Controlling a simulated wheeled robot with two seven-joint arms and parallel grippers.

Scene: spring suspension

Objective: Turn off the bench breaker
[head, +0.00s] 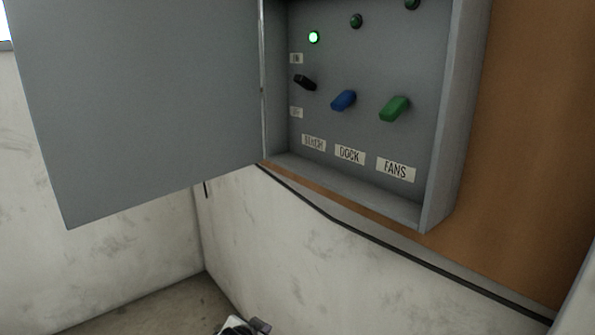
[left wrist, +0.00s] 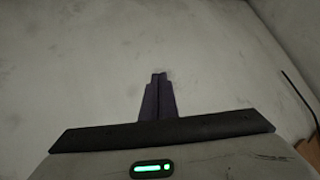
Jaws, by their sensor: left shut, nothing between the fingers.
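An open grey breaker box (head: 437,125) shows in the head view, with three levers in a row. The left lever is black (head: 305,83), above a label that seems to read BENCH (head: 313,143). A lamp (head: 313,37) above it glows green. The black lever sits between two small labels, the upper one (head: 296,58) apparently ON and the lower one (head: 296,112) too blurred to read. My left gripper (head: 260,325) is at the bottom edge, well below the box. In the left wrist view its fingers (left wrist: 158,78) are shut and empty, in front of a pale wall.
A blue lever (head: 343,100) marked DOCK and a green lever (head: 394,108) marked FANS stand right of the black one; their lamps (head: 356,21) are dark. The box door (head: 150,100) hangs open to the left. A dark cable (head: 400,252) runs below the box.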

